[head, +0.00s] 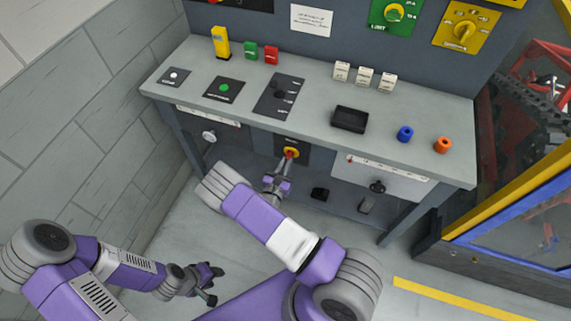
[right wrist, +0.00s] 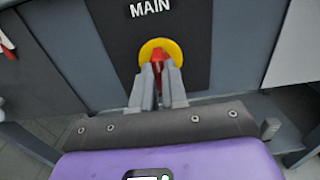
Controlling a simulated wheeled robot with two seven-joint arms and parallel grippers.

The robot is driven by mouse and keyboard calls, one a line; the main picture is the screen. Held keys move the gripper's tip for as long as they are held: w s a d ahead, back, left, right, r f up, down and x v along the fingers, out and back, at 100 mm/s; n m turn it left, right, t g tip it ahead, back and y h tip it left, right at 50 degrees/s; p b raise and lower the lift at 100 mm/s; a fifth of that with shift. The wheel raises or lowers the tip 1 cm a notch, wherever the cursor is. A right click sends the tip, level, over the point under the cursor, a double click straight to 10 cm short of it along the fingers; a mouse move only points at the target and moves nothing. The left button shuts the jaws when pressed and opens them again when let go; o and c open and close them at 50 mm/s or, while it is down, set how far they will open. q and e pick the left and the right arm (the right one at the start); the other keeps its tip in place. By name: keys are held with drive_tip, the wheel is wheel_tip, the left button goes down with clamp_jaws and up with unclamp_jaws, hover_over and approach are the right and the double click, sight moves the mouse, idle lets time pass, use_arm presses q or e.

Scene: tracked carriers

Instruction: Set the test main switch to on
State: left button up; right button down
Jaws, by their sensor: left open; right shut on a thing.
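The main switch (head: 291,152) is a red handle on a round yellow plate, on a dark panel below the front edge of the bench. In the right wrist view the red handle (right wrist: 158,60) sits under the white word MAIN. My right gripper (head: 287,163) reaches the switch, and its fingers (right wrist: 158,78) are shut on the red handle, which points roughly up and down. The fingers hide the handle's lower part. My left gripper (head: 212,284) is open and empty, low at the left and away from the bench.
A brick wall (head: 95,105) stands left.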

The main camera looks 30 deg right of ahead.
idle(0.3)
drive_tip(key=shift+s+d+f+m+p, duration=0.1)
drive_tip(key=shift+m+p, duration=0.1)
drive_tip(key=shift+m, duration=2.75)
drive_tip(key=shift+s+a+f+m+p, duration=0.1)
drive_tip(key=shift+m+p, duration=0.05)
drive_tip(key=shift+m, duration=2.75)
drive_tip(key=shift+d+f+m+p, duration=0.1)
drive_tip(key=shift+m+p, duration=0.1)
drive_tip(key=shift+m, duration=2.75)
drive_tip(key=c, duration=1.2)
unclamp_jaws()
drive_tip(key=shift+o, duration=0.2)
drive_tip(key=p+v, duration=0.1)
drive_tip(key=v, duration=0.6)
drive_tip(key=shift+s+a, duration=0.2)
